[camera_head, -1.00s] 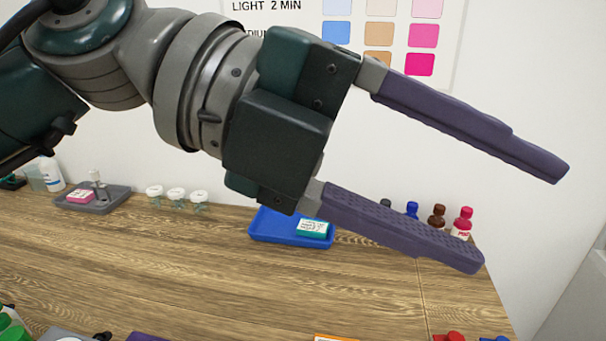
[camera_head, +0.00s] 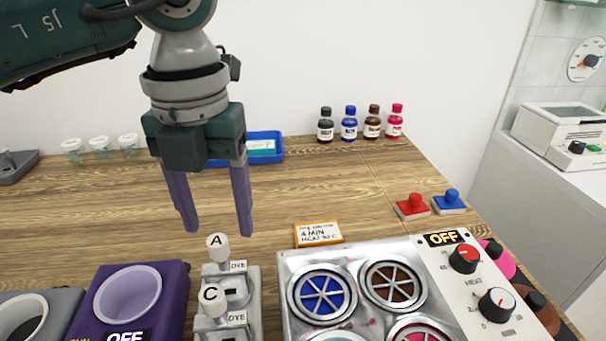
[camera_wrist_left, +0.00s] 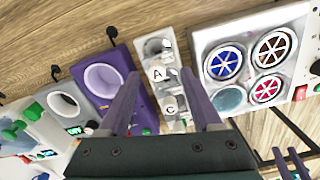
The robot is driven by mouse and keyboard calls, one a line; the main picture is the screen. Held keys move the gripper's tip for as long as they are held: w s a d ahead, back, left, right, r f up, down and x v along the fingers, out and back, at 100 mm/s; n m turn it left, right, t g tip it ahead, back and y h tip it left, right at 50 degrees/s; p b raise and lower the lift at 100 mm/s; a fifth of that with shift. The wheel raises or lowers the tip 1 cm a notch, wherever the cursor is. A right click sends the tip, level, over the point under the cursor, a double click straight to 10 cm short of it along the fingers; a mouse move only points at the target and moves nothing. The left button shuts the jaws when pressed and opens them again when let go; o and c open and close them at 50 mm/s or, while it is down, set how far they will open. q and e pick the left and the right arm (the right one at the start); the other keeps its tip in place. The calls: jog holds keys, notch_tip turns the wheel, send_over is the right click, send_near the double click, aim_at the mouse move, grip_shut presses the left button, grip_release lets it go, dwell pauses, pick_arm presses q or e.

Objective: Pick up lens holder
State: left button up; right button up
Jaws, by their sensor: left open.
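My left gripper (camera_head: 214,222) points down above the wood worktop, behind the stations marked A and C. It is open, and no object shows between its fingers. In the left wrist view, the purple fingers (camera_wrist_left: 163,76) spread on either side of the station blocks, A (camera_wrist_left: 158,74) and C (camera_wrist_left: 170,109). I cannot tell which object is the lens holder. Several small clear cups with white tops (camera_head: 100,147) stand at the back left. Small purple prongs (camera_wrist_left: 289,162) at the wrist view's lower right look like my right gripper; their state is unclear.
A purple unit (camera_head: 172,290) with a round well stands front left. A heater unit (camera_head: 290,262) with round grilles stands front right.

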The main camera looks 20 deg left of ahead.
aim_at(216, 240)
pick_arm(q)
jog(key=f, duration=0.4)
jog(key=shift+s+a+f, duration=0.15)
jog(key=shift+s, duration=0.15)
grip_shut()
dwell(1.1)
